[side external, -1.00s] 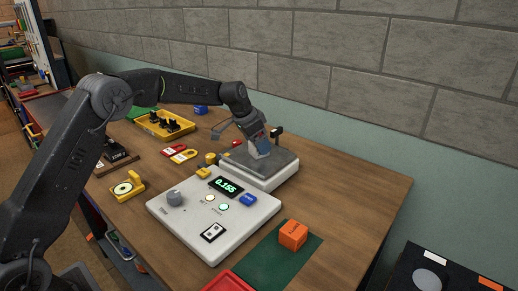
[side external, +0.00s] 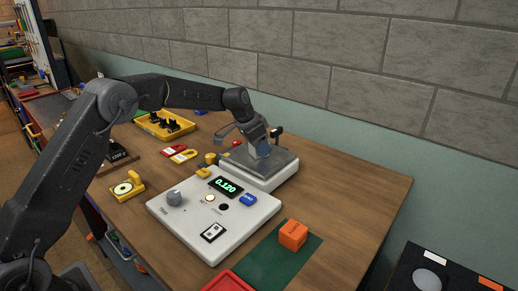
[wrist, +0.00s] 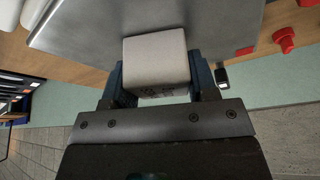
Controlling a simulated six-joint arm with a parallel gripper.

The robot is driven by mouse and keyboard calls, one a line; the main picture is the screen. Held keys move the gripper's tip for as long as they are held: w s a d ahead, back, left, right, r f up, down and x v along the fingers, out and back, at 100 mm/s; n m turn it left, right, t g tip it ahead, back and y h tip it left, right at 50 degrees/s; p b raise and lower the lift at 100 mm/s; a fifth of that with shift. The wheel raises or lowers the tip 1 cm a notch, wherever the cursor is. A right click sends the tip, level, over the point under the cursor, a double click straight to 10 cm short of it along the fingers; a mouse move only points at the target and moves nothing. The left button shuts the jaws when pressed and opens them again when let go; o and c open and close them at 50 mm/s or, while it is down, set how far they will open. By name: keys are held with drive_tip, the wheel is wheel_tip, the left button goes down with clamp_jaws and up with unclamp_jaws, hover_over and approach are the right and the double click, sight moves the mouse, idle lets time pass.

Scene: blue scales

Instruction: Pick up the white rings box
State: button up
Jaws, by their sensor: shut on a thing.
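The white rings box (wrist: 155,62) sits between the two blue fingers of my gripper (wrist: 157,80) in the wrist view, with small dark print on its near face. My gripper (side external: 260,150) is shut on it. In the side view the gripper is over the metal plate (side external: 283,158) of the scale, and the box is mostly hidden by the fingers. Whether the box touches the plate I cannot tell. The scale's display (side external: 226,186) reads 0.120.
The scale's control panel (side external: 177,220) stands in front of the plate. An orange cube (side external: 293,234) rests on a green mat (side external: 285,261). Red and yellow tags, a yellow tray (side external: 150,126) and a yellow holder (side external: 124,189) lie to the left. The table's right side is clear.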

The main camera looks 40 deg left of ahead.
drive_tip(key=shift+c, duration=0.5)
drive_tip(key=shift+r, duration=0.5)
wheel_tip(320, 180, up, 4)
drive_tip(key=shift+a+f, duration=0.15)
drive_tip(key=shift+f, duration=0.05)
drive_tip(key=s+a+r, duration=0.6)
drive_tip(key=a, duration=0.3)
drive_tip(key=s+d+f+m+g+h, duration=0.1)
drive_tip(key=s+d+f+m+g, duration=0.25)
drive_tip(key=s+d+m, duration=0.9)
drive_tip(key=s+d+f+m+g+h, duration=0.1)
drive_tip(key=s+d+f+m+g, duration=0.25)
drive_tip(key=s+d+m, duration=0.9)
drive_tip(key=s+d+f+n, duration=0.1)
drive_tip(key=d+f, duration=0.1)
drive_tip(key=s+d+f, duration=0.2)
drive_tip(key=d, duration=0.1)
drive_tip(key=s+d+f+n, duration=0.1)
drive_tip(key=s+d+f, duration=0.1)
drive_tip(key=shift+s+d+n, duration=0.2)
drive_tip(key=shift+d+n, duration=0.05)
drive_tip(key=shift+n, duration=0.05)
drive_tip(key=shift+d+f, duration=0.2)
drive_tip(key=shift+d, duration=0.1)
drive_tip(key=shift+s+f, duration=0.1)
drive_tip(key=shift+f, duration=1.9)
